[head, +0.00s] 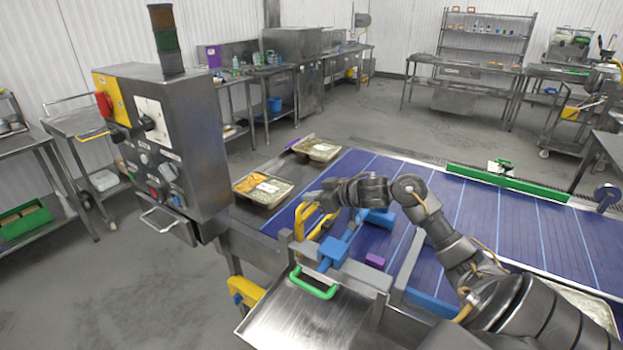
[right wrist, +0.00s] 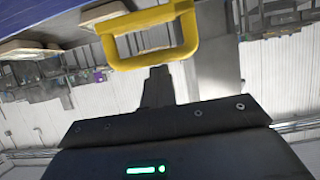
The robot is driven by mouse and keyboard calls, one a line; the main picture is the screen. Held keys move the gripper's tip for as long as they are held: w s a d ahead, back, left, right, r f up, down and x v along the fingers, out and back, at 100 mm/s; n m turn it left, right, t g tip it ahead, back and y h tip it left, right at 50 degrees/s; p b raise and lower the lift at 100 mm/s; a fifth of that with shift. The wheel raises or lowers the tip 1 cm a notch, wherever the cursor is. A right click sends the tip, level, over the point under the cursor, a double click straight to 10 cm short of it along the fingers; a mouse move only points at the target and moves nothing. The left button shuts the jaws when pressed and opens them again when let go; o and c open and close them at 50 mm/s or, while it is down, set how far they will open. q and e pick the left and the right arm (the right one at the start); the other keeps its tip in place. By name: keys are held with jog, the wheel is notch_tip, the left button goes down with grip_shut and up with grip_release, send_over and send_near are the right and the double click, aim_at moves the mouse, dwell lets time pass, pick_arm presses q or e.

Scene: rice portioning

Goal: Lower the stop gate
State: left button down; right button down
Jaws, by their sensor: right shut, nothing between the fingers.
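A yellow loop handle (head: 318,222) stands at the near left end of the blue conveyor, and looks like the stop gate's handle. The gate's plate cannot be made out clearly. My right gripper (head: 310,198) is at the upper part of this handle, reaching in from the right. In the right wrist view the yellow handle (right wrist: 150,38) spans the top middle, and the narrow shut fingers (right wrist: 157,80) point at its lower bar. They hold nothing; whether they touch the bar I cannot tell. My left gripper is not in view.
The blue conveyor (head: 480,215) runs right, with a green side rail (head: 505,183). Two filled trays (head: 262,188) (head: 317,148) sit at its far left end. A control box (head: 165,150) stands left. A steel chute with a green handle (head: 313,284) lies in front.

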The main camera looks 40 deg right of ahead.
jog(key=shift+s+f, duration=0.1)
jog(key=shift+f, duration=0.2)
notch_tip(320, 180, up, 5)
jog(key=p, duration=0.6)
jog(key=b+v, duration=0.3)
jog(key=v, duration=0.6)
jog(key=shift+b, duration=0.35)
jog(key=shift+d, duration=0.1)
jog(key=shift+f, duration=0.15)
